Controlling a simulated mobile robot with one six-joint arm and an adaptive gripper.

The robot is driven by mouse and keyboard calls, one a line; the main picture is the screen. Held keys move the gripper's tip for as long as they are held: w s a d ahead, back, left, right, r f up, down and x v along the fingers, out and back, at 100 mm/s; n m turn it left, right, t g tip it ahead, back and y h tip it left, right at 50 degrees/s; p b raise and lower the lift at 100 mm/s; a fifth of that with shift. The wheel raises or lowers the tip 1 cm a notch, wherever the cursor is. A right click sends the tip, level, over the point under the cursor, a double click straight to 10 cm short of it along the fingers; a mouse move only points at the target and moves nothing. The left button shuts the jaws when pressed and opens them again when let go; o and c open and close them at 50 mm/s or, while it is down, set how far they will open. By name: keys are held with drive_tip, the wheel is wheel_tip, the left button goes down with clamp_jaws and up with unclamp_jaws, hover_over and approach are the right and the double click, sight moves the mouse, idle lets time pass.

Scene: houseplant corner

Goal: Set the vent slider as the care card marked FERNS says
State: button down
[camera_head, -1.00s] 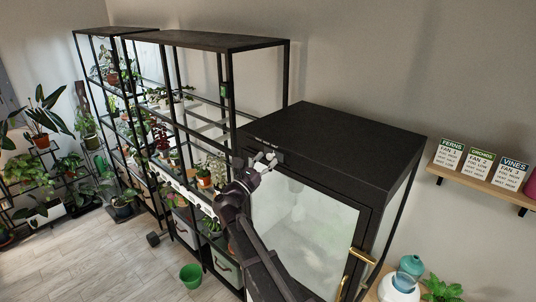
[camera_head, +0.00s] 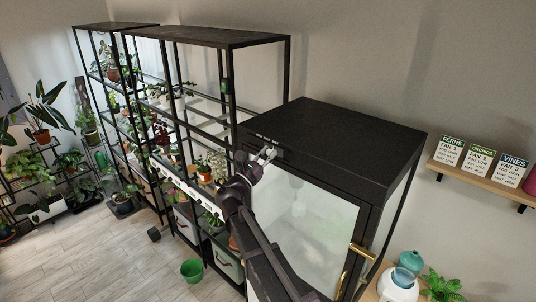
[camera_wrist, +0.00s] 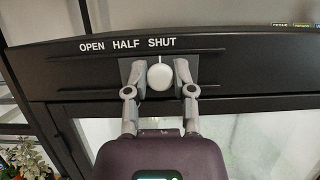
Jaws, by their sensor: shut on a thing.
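The vent slider's round white knob (camera_wrist: 159,77) sits on the dark front strip of the cabinet in the wrist view. The printed words OPEN, HALF, SHUT (camera_wrist: 127,45) run left to right above it, and the knob stands below SHUT. My gripper (camera_wrist: 160,84) has one finger on each side of the knob and is shut on it. In the head view my gripper (camera_head: 265,155) is at the top front of the black cabinet (camera_head: 335,138). The FERNS card (camera_head: 449,152) is at the right; FAN 1 is readable, its smaller lines are not clear.
An ORCHIDS card (camera_head: 480,159) and a VINES card (camera_head: 511,169) stand beside it on a wooden wall shelf (camera_head: 474,181). The cabinet's glass door has a brass handle (camera_head: 362,254). Plant racks (camera_head: 205,38) stand close on the left.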

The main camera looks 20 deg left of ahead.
sight(266, 144)
drive_tip(key=a, duration=0.1)
drive_tip(key=w+a, duration=0.1)
drive_tip(key=a, duration=0.1)
drive_tip(key=shift+w+a, duration=0.15)
drive_tip(key=shift+w, duration=0.05)
drive_tip(key=shift+d, duration=0.2)
drive_tip(key=shift+c, duration=2.4)
unclamp_jaws()
